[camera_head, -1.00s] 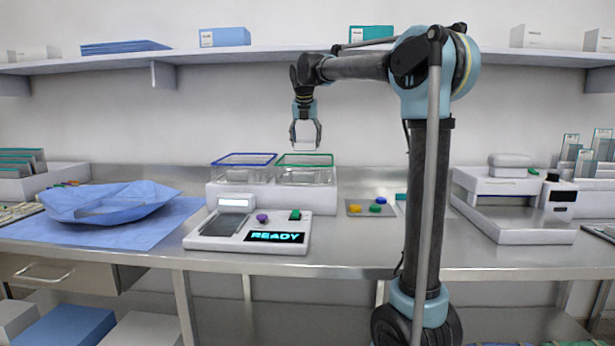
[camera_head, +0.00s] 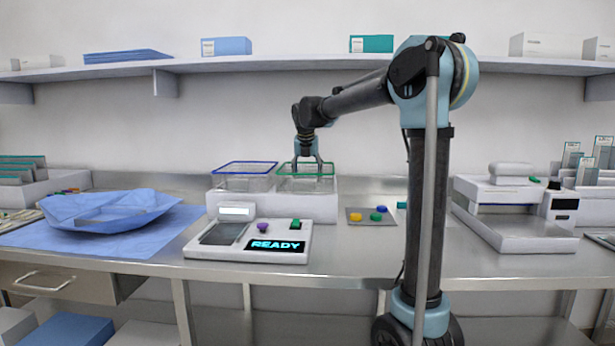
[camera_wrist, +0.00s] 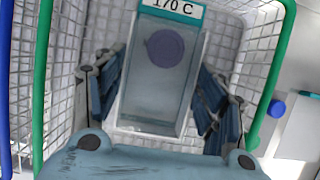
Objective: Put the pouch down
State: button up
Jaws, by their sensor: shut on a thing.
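The pouch (camera_wrist: 135,95) is a pale, clear-fronted packet with a teal-edged label reading "170 C" and a purple disc (camera_wrist: 165,48) showing in it. My gripper (camera_wrist: 162,95) has its fingers on both sides of the pouch and is shut on it. In the head view my gripper (camera_head: 307,168) reaches down into the green-rimmed wire basket (camera_head: 290,185). The wrist view shows the mesh walls and green rim (camera_wrist: 42,90) around the pouch. I cannot tell whether the pouch touches the basket floor. In the head view the pouch is not clearly visible.
A blue-rimmed basket (camera_head: 243,183) stands immediately left, on the same white block (camera_head: 300,208). In front is a white device (camera_head: 205,252) reading "READY". A grey plate (camera_head: 350,220) with coloured discs lies right. A blue wrap (camera_head: 70,215) is at left; a shelf (camera_head: 270,58) runs above.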

jog(key=o, duration=1)
jog(key=shift+f, duration=0.1)
jog(key=v, duration=1.2)
